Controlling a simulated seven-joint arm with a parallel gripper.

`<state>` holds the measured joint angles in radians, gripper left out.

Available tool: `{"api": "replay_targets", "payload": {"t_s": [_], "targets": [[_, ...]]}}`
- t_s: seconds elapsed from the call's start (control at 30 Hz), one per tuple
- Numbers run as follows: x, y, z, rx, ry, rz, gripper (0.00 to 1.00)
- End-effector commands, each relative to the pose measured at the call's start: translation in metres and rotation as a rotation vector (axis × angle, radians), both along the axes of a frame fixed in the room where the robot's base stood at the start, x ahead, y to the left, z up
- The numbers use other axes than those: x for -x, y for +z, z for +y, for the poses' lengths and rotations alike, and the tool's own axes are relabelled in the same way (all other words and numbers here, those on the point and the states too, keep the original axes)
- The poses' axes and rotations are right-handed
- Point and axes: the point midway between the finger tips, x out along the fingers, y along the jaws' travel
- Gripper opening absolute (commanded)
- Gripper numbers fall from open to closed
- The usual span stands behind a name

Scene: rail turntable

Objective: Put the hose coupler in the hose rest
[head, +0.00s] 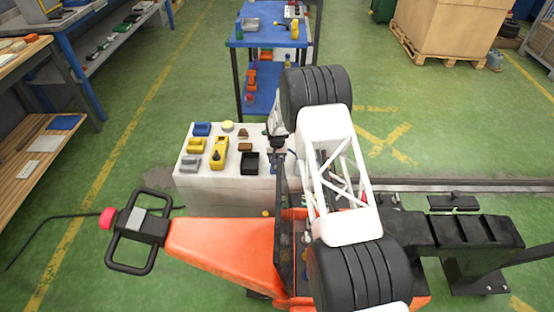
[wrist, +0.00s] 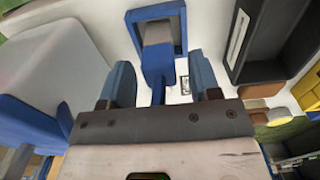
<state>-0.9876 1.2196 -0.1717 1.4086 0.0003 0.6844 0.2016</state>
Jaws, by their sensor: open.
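My gripper (wrist: 160,64) is open, with one blue finger on each side of a blue-and-grey piece (wrist: 158,58), which looks like the hose coupler. A gap shows between the piece and each finger. Its grey end overlaps a square blue frame (wrist: 181,22) with a dark inside, which looks like the hose rest, on the white surface. I cannot tell how deep the coupler sits in the frame. In the head view, a small patch of blue shows by my arm at the right of the white table (head: 225,192); my arm hides most of that spot.
A black tray (head: 250,163) stands close by; it also shows in the wrist view (wrist: 238,60). Brown blocks, a yellow meter (head: 219,152), a blue block (head: 202,129) and grey and yellow pieces stand farther left. A large grey-and-blue body (wrist: 60,62) fills the wrist view's left.

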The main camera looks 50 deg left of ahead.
Motion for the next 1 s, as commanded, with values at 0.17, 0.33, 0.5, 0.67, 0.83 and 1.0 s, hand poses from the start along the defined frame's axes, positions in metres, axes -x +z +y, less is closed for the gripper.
{"api": "replay_targets", "payload": {"t_s": [0.17,0.33,0.5,0.67,0.83,1.0], "targets": [[0.000,0.011,0.000,0.000,0.000,0.000,0.57],[0.000,0.027,0.000,-0.001,0.000,-0.001,0.57],[0.000,0.045,0.000,-0.001,0.000,-0.001,0.57],[0.000,0.064,0.000,-0.001,0.000,-0.001,0.57],[0.000,0.083,0.000,0.000,0.000,0.000,0.57],[0.000,0.101,0.000,0.000,0.000,0.000,0.57]]}}
